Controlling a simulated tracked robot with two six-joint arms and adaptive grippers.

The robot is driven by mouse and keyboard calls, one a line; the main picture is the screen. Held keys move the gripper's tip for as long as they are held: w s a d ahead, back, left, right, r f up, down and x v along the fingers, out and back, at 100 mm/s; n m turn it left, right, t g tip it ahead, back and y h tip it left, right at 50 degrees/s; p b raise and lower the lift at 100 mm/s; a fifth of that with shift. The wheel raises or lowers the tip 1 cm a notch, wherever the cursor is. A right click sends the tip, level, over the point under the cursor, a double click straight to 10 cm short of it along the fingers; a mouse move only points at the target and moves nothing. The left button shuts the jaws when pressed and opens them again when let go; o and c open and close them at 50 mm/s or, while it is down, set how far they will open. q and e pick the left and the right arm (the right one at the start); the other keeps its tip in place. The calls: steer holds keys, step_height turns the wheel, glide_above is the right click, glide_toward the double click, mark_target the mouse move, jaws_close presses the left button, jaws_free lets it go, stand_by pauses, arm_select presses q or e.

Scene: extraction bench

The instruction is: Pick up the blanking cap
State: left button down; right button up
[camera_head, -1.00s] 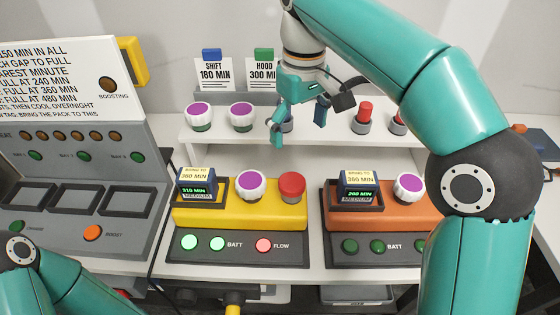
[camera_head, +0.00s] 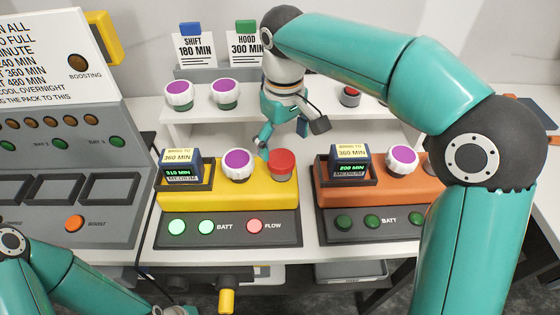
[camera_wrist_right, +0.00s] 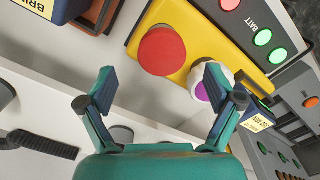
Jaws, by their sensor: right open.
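A round red cap (camera_head: 281,163) sits on the right end of the yellow unit (camera_head: 208,207); I take it for the blanking cap. In the right wrist view the red cap (camera_wrist_right: 161,51) lies just beyond and between the fingertips. My right gripper (camera_head: 284,140) is open and empty, just above and behind the cap in the head view. In the wrist view its right finger is close to the purple-topped white knob (camera_wrist_right: 206,88) beside the cap; I cannot tell whether they touch. Of my left arm only links show at bottom left; its gripper is out of view.
A purple-topped white knob (camera_head: 237,165) stands just left of the cap. A battery pack (camera_head: 182,166) sits in the yellow unit. An orange unit (camera_head: 384,187) stands to the right. The raised shelf (camera_head: 205,128) behind carries more knobs and a red-topped piece (camera_head: 349,95).

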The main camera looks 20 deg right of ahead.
mark_target(282, 158)
steer(key=shift+a+f, duration=0.1)
steer(key=shift+f, duration=2.3)
steer(key=c, duration=1.3)
steer(key=shift+c, duration=0.2)
steer(key=shift+r, duration=0.15)
